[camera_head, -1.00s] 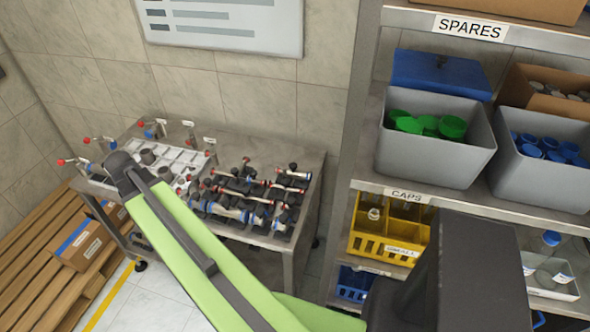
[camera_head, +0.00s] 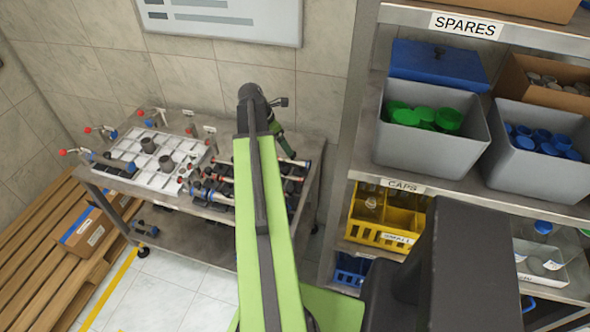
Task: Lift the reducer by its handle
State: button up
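A steel cart (camera_head: 318,172) stands by the wall. On its right part a dark rack (camera_head: 296,187) holds several tools with black bodies and red, white or blue handles (camera_head: 205,190); I cannot tell which one is the reducer. My arm crosses in front and hides much of the rack. My gripper (camera_head: 290,153) points down over the rack's right, back part, small and partly merged with the tools. I cannot tell whether its fingers are open, or touching a handle.
A white tray (camera_head: 125,150) with dark grey cylinders (camera_head: 148,145) and red-tipped clamps lies on the cart's left. A shelf with grey bins (camera_head: 425,150) and a yellow crate (camera_head: 375,237) stands close on the right. A wooden pallet (camera_head: 50,225) with a carton (camera_head: 85,235) is at left.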

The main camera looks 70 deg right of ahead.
aim_at(294, 158)
jog(key=b+x, duration=1)
jog(key=x, duration=0.3)
jog(key=shift+f, duration=0.15)
jog(key=shift+s, duration=0.1)
jog(key=shift+c, duration=0.4)
jog(key=shift+r, duration=0.25)
grip_shut()
